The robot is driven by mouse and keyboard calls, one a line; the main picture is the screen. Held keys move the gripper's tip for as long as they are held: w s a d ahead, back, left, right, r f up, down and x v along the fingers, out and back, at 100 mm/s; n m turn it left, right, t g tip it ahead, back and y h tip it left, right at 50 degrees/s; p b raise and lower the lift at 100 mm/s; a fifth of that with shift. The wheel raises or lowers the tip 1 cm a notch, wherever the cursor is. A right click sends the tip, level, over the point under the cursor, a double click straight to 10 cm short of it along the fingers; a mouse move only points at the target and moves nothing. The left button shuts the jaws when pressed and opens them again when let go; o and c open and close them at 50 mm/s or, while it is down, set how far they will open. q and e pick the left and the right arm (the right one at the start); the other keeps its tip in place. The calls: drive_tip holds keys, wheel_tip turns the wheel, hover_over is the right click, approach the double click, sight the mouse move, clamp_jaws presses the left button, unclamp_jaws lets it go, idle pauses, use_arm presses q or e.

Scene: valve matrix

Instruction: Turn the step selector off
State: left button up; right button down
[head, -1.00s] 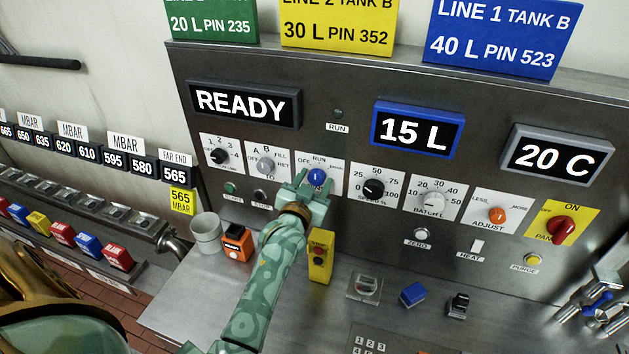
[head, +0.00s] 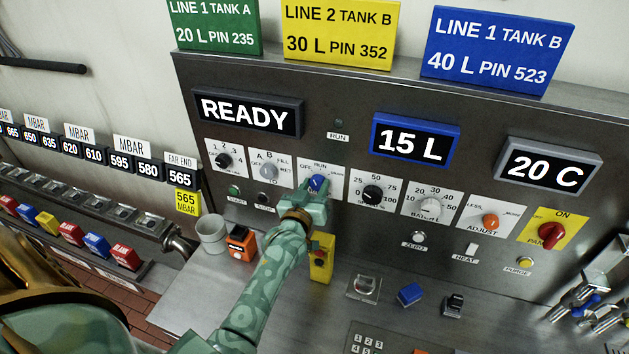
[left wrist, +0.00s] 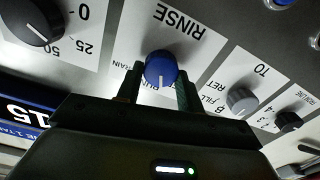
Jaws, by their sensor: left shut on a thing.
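The step selector is a blue knob (head: 317,183) on a white plate in the panel, with OFF at its left and RUN above it. In the left wrist view the blue knob (left wrist: 161,69) shows upside down, with RINSE on the far side. Its white mark points toward the RUN label, which is partly hidden. My left gripper (head: 313,190) is shut on the blue knob, one dark finger on each side in the left wrist view (left wrist: 160,88). My right gripper is not in view.
Neighbouring dials are a grey knob (head: 268,170) at the left and a black speed knob (head: 373,193) at the right.

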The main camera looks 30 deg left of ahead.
use_arm(q)
drive_tip(key=n+p, duration=0.2)
drive_tip(key=n, duration=0.1)
drive_tip(key=shift+n, duration=0.9)
drive_tip(key=shift+f+n+p, duration=0.1)
drive_tip(key=shift+n+p, duration=0.2)
drive_tip(key=o, duration=1)
drive_tip(key=shift+c, duration=0.2)
drive_tip(key=shift+o, duration=0.2)
drive_tip(key=shift+w, duration=0.1)
drive_tip(key=v, duration=1.6)
drive_tip(key=shift+s+b, duration=0.25)
drive_tip(key=shift+b, duration=0.2)
drive_tip(key=shift+a+f, duration=0.1)
drive_tip(key=shift+f, duration=0.05)
